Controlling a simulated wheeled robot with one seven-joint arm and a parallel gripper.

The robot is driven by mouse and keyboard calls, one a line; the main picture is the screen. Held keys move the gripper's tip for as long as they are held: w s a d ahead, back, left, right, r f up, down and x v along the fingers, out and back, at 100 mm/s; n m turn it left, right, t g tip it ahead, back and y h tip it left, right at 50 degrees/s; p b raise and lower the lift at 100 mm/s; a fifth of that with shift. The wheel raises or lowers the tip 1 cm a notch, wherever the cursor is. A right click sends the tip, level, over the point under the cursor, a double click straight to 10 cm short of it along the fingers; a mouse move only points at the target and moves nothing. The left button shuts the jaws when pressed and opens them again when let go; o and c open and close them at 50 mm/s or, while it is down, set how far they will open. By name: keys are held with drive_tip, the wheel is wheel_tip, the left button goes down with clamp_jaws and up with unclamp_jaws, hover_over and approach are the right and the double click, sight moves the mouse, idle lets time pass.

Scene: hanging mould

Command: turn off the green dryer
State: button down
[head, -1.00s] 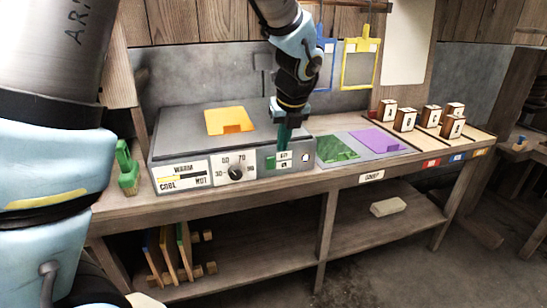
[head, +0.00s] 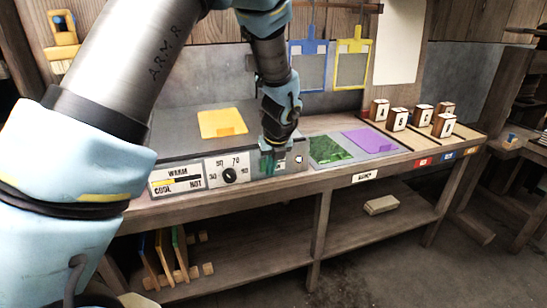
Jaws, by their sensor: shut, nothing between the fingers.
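A grey box-shaped unit (head: 165,125) stands on the bench, with a dial (head: 229,175) and a WARM/COOL/HOT gauge (head: 177,180) on its front. No green body shows on it. At the right of its front is a small switch panel (head: 281,164) with white labels, partly hidden by my gripper. A small round light or button (head: 299,159) sits to the right of the panel. My gripper (head: 268,166) is shut and empty, pointing down in front of the left part of the panel. I cannot tell whether it touches the switch.
A yellow sheet (head: 222,123) lies on the unit. Green (head: 329,149) and purple (head: 370,140) pieces lie to the right, then several numbered wooden blocks (head: 397,119). Blue (head: 308,66) and yellow (head: 351,65) frames hang behind. The shelf below holds upright boards (head: 164,258) and a pale block (head: 381,205).

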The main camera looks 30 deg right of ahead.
drive_tip(key=shift+w+d+r+p, duration=0.1)
drive_tip(key=shift+w+r+p, duration=0.1)
drive_tip(key=shift+w, duration=0.55)
drive_tip(key=shift+w+d+r+p, duration=0.1)
drive_tip(key=shift+w+r+p, duration=0.05)
drive_tip(key=shift+w, duration=0.55)
drive_tip(key=shift+a, duration=0.1)
drive_tip(key=shift+w+r+p, duration=0.15)
drive_tip(key=shift+w+p, duration=0.25)
drive_tip(key=shift+w, duration=0.05)
drive_tip(key=shift+r+p, duration=0.8)
